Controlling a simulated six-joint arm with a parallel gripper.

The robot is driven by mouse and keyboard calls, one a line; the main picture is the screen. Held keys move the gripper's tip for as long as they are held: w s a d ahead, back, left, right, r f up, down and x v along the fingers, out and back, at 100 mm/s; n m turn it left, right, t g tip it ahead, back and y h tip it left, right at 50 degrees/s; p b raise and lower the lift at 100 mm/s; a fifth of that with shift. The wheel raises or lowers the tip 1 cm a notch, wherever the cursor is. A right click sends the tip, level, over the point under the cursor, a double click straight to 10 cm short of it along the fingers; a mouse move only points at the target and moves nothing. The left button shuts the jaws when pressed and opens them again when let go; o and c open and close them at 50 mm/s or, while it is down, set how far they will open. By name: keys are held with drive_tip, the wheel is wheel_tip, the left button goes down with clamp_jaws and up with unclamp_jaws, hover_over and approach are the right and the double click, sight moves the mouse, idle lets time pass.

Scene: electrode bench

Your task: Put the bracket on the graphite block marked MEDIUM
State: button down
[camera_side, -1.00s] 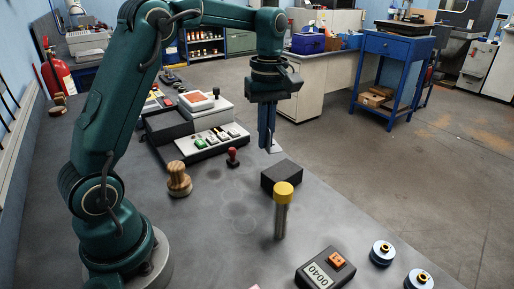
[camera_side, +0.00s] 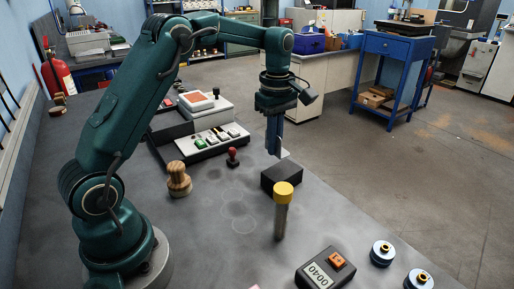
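My gripper (camera_side: 274,153) points down just above and behind the black block (camera_side: 283,177), its fingers close together. A small pale, flat piece (camera_side: 285,153), which looks like the bracket, shows at the right of the fingertips and appears held between them; the fingers hide most of it. The black block lies flat on the grey bench and looks like a graphite block. No MEDIUM mark is readable on it in this view. A small gap seems to stay between the fingertips and the block's top, but the depth is hard to judge.
A tube with a yellow cap (camera_side: 282,208) stands right in front of the block. A red-topped stamp (camera_side: 232,157) and a wooden knob (camera_side: 178,180) stand left.

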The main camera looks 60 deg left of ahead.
sight(279, 173)
drive_tip(key=shift+w+d+f, duration=0.35)
drive_tip(key=shift+d+f, duration=0.1)
drive_tip(key=shift+d, duration=0.1)
drive_tip(key=shift+f, duration=1.95)
drive_tip(key=shift+f, duration=0.1)
drive_tip(key=c, duration=1.1)
unclamp_jaws()
